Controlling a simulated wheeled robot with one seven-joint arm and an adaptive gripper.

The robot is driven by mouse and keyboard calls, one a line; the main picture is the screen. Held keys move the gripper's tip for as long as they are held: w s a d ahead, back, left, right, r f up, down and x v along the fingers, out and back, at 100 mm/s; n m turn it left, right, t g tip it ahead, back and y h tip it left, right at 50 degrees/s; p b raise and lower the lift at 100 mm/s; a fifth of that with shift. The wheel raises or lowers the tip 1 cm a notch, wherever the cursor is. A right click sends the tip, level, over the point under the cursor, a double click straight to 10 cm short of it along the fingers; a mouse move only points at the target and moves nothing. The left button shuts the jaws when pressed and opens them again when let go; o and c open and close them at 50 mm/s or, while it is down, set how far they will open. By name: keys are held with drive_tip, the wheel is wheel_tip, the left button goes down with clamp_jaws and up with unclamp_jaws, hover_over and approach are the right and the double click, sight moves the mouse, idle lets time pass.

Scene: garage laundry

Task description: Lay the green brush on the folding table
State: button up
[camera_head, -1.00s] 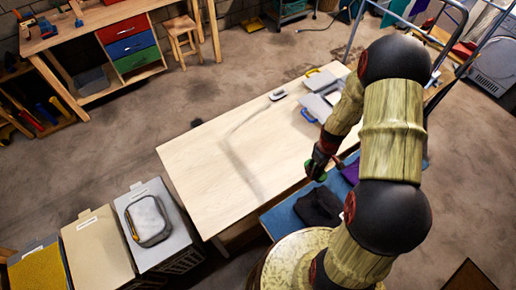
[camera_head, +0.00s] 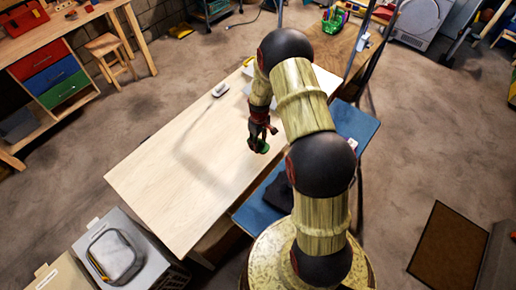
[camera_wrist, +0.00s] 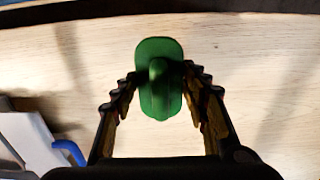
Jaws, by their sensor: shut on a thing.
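The green brush (camera_head: 259,147) is in my gripper (camera_head: 260,132), above the right-hand part of the pale wooden table (camera_head: 165,175), which I take as the folding table. In the wrist view the brush (camera_wrist: 158,75) sits between the two fingertips (camera_wrist: 162,84), its rounded green back and raised handle facing the camera. The gripper is shut on it. Pale wood (camera_wrist: 270,60) lies beneath it in that view. The gap between brush and tabletop is hard to judge. My arm hides part of the table's far right end.
A blue surface (camera_head: 350,122) with a dark cloth (camera_head: 279,195) runs along the table's right side. A small white-and-grey item (camera_head: 219,90) lies near the far edge. In the wrist view, a grey item with a blue handle (camera_wrist: 68,152) is at left. The table's near left is bare.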

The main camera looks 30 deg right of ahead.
drive_tip(key=shift+w+f, duration=0.2)
drive_tip(key=shift+f, duration=0.05)
drive_tip(key=shift+w+f+b, duration=0.15)
drive_tip(key=shift+f+b, duration=0.25)
drive_tip(key=shift+f, duration=0.45)
drive_tip(key=shift+w+f+b, duration=0.1)
drive_tip(key=shift+f+b, duration=0.3)
drive_tip(key=shift+f, duration=0.45)
drive_tip(key=shift+f, duration=0.2)
drive_tip(key=o, duration=1)
drive_tip(key=shift+r, duration=0.15)
